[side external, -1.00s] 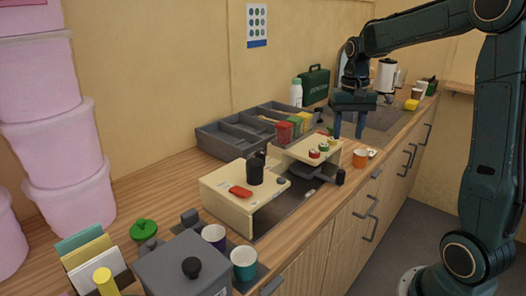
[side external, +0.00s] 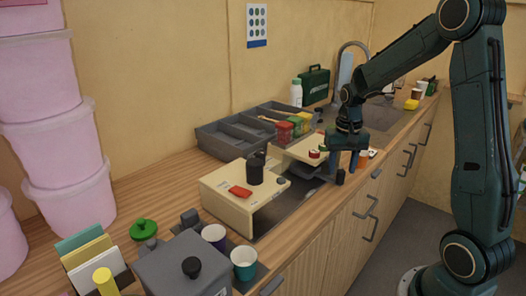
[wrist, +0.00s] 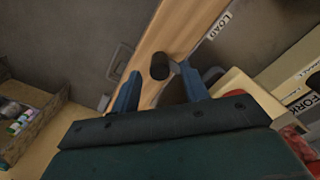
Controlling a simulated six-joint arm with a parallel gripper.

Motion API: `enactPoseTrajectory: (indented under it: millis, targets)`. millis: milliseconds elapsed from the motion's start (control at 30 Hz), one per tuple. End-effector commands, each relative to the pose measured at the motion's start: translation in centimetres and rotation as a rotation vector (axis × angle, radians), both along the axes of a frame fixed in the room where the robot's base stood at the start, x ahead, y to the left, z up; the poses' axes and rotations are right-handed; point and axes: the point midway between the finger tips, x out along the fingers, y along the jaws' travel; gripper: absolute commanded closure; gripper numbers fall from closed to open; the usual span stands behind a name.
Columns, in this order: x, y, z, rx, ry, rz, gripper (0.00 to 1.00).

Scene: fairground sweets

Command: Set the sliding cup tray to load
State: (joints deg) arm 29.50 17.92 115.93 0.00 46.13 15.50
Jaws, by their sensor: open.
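The sliding cup tray (side external: 308,171) is a dark plate low beside the cream housing, partly hidden by the housing and my gripper. Its black knob (side external: 340,178) sticks out toward the counter's front edge. The knob also shows in the wrist view (wrist: 159,66), between and just beyond my fingertips. A LOAD label (wrist: 218,26) lies to the right of the knob there. My gripper (side external: 346,168) points down with its blue fingers open, one on each side of the knob in the wrist view. I cannot tell whether either finger touches it.
Cups (side external: 244,262) and a grey box (side external: 185,268) are at the front. Cabinet handles (side external: 368,225) line the counter front.

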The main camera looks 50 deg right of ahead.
Motion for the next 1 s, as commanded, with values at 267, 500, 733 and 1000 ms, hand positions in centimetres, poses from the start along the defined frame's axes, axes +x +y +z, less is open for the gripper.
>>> enactPoseTrajectory:
  millis: [267, 500, 733, 1000]
  targets:
    - [0.0, 0.0, -2.5, 0.001, 0.002, 0.000, 0.55]
    - [0.0, 0.0, -2.9, 0.000, 0.000, 0.000, 0.55]
    - [0.0, 0.0, -2.9, 0.000, 0.000, 0.000, 0.73]
    - [0.0, 0.0, -2.9, 0.000, 0.000, 0.000, 1.00]
